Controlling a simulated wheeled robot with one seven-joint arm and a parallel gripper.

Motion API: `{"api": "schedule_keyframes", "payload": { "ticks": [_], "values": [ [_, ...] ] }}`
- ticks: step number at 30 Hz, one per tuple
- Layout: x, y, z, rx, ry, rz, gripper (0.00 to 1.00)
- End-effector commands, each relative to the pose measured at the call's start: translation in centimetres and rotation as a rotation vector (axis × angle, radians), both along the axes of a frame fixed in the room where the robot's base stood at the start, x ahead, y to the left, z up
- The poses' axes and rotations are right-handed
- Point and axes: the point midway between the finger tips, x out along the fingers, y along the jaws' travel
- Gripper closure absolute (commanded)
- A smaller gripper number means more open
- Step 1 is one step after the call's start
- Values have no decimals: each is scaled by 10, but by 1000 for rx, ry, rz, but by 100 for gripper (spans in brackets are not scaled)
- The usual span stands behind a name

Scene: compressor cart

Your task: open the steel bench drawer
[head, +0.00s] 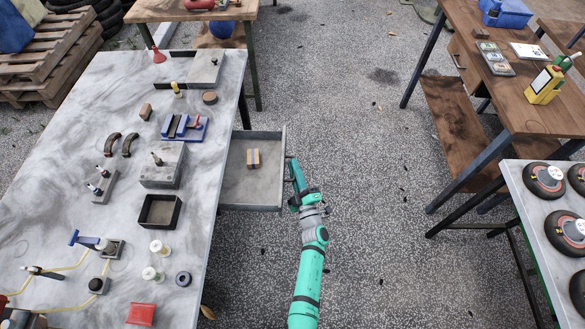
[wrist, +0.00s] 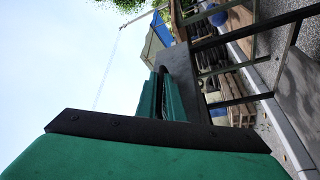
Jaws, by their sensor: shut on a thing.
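The steel bench drawer (head: 265,191) is pulled out from the right side of the grey-topped bench (head: 215,190) in the head view. A small tan block with a dark stripe (head: 253,158) lies inside it. My gripper (head: 292,171) is at the drawer's front, its fingers shut on the drawer handle (head: 288,170), which is mostly hidden by the fingers. In the wrist view my gripper (wrist: 165,97) points at the drawer's dark front panel (wrist: 183,80); the handle itself is hard to make out there.
The bench top holds several fixtures and parts, including a black open box (head: 160,211) near the drawer side. A wooden bench (head: 500,60) and a table with wheels (head: 520,190) stand at the right.

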Motion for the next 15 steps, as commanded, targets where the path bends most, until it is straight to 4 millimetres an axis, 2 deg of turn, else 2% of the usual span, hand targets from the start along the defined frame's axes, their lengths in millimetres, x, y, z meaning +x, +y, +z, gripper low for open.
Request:
{"api": "schedule_keyframes", "payload": {
  "ticks": [7,8,9,15],
  "values": [
    [0,0,-2,0,4,-1,100],
    [0,0,-2,-1,4,-1,90],
    [0,0,-2,-1,4,-1,85],
    [0,-1,-1,0,2,-3,85]
  ]
}}
